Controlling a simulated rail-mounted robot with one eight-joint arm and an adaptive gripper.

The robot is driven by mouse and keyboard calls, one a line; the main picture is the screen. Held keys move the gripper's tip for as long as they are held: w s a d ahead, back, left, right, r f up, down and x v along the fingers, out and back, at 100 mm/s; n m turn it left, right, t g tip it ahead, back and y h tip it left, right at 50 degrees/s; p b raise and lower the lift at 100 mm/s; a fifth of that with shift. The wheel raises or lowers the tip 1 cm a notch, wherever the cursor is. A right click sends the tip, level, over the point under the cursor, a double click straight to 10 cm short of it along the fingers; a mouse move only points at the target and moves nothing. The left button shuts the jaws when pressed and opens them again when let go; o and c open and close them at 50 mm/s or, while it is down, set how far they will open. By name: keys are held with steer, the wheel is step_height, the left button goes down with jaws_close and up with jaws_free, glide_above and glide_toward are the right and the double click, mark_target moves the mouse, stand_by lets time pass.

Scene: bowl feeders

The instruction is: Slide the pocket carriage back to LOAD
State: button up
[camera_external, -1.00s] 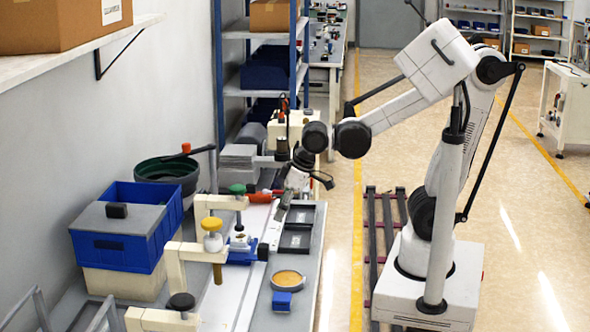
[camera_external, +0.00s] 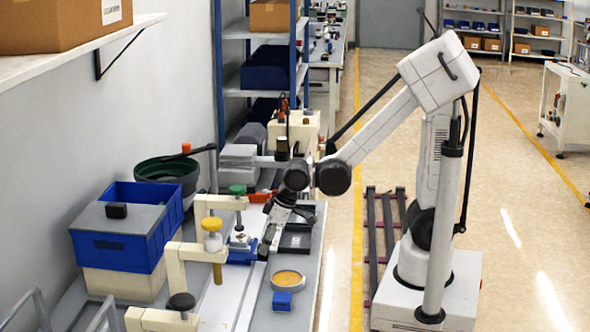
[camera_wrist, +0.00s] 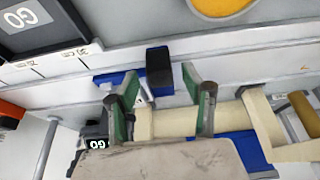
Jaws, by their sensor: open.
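The blue pocket carriage (camera_external: 240,257) sits on the pale rail (camera_external: 228,300), between the green-capped post and the yellow-capped post. A dark block-shaped handle (camera_external: 263,250) sticks out on its right side. In the wrist view the black handle (camera_wrist: 159,70) stands just beyond and between my fingertips, with blue carriage parts (camera_wrist: 110,78) nearby. My gripper (camera_external: 268,240) is tilted down over the handle; its fingers with green pads (camera_wrist: 157,80) are spread and empty. Whether a finger touches the handle I cannot tell. The LOAD mark is not readable.
A blue bin (camera_external: 115,248) stands left.

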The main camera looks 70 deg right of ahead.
steer(key=shift+x, duration=1.2)
jaws_close()
